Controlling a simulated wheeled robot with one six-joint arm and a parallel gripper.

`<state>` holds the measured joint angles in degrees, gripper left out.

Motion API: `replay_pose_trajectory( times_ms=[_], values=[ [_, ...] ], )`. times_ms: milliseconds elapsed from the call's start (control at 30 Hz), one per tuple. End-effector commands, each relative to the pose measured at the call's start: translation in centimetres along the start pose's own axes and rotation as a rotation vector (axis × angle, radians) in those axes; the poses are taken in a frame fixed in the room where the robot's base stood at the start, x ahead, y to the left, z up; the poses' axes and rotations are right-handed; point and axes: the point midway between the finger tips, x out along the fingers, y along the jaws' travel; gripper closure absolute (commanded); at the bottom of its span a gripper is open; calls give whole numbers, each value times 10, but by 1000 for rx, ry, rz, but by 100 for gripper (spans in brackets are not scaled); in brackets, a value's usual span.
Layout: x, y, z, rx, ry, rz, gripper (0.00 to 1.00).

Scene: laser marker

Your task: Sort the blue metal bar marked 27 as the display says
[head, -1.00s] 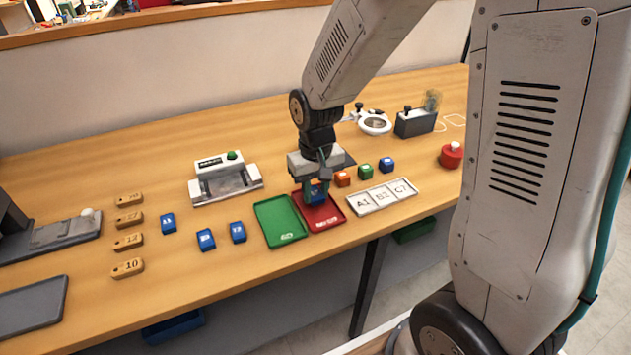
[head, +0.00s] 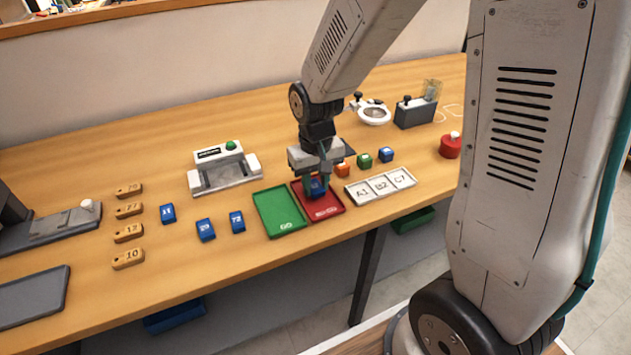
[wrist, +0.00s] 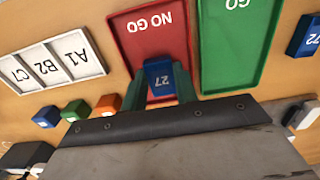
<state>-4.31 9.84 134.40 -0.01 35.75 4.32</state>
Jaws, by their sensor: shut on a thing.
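The blue metal bar marked 27 (wrist: 159,77) is between the fingers of my gripper (wrist: 161,88), which is shut on it. In the head view my gripper (head: 318,186) holds the blue bar (head: 318,187) over the red tray (head: 328,211). The red tray reads NO GO in the wrist view (wrist: 152,38), and the bar is at its edge nearest my wrist there. I cannot tell whether the bar touches the tray floor. The green GO tray (head: 280,212) lies beside it, empty. The display (head: 218,153) is on the grey-white device; its text is too small to read.
Blue bars (head: 205,229) marked with other numbers lie left of the green tray, near several numbered wooden tags (head: 128,259). A white A1-B2-C7 rack (head: 381,187) is right of the red tray. Orange, green and blue blocks (head: 364,160) stand behind it.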

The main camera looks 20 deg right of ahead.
Motion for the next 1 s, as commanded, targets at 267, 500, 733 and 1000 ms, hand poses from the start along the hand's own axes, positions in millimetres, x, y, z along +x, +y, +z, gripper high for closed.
replay_pose_trajectory(
  times_ms=[267,500,733,1000],
  values=[
    [0,0,0,0,0,0,98],
    [2,0,0,0,0,0,98],
    [6,0,0,0,-1,0,98],
    [6,0,0,0,0,0,98]
  ],
)
